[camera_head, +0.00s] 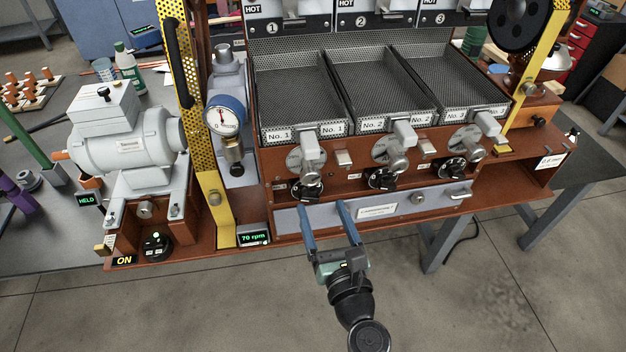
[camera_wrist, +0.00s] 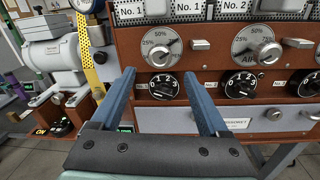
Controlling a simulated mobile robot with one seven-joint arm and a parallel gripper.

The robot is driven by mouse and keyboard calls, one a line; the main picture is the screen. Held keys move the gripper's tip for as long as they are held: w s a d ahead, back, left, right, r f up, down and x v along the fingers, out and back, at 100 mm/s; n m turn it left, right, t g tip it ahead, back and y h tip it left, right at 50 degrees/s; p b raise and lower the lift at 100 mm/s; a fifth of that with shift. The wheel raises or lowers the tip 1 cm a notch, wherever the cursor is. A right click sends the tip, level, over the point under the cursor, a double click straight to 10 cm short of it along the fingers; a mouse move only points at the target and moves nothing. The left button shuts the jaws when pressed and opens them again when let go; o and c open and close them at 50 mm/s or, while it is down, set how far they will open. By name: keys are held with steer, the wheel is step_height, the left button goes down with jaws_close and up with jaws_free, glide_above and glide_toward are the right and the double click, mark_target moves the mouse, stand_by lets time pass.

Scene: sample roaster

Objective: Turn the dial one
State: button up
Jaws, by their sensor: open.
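Dial one, a black numbered knob (camera_head: 307,188), sits at the left of the lower row on the red-brown roaster front. In the wrist view this dial (camera_wrist: 163,86) shows white numerals on its face; its exact setting is too small to read. A grey percent dial (camera_wrist: 161,47) is right above it. My gripper (camera_head: 326,208) is open and empty, with its two blue fingers pointing at the panel, in front of and a little below dial one. In the wrist view the gripper (camera_wrist: 158,77) has one fingertip to either side of the dial, and no contact shows.
Dial two (camera_head: 382,179) and dial three (camera_head: 452,168) are to the right in the same row. Below them is a grey drawer (camera_head: 418,199) with a handle. Mesh trays (camera_head: 300,95) are above, and a yellow post (camera_head: 214,205) stands to the left.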

mark_target(312, 181)
steer(key=x, duration=0.7)
steer(key=shift+w+a, duration=0.1)
steer(key=shift+w, duration=0.25)
jaws_close()
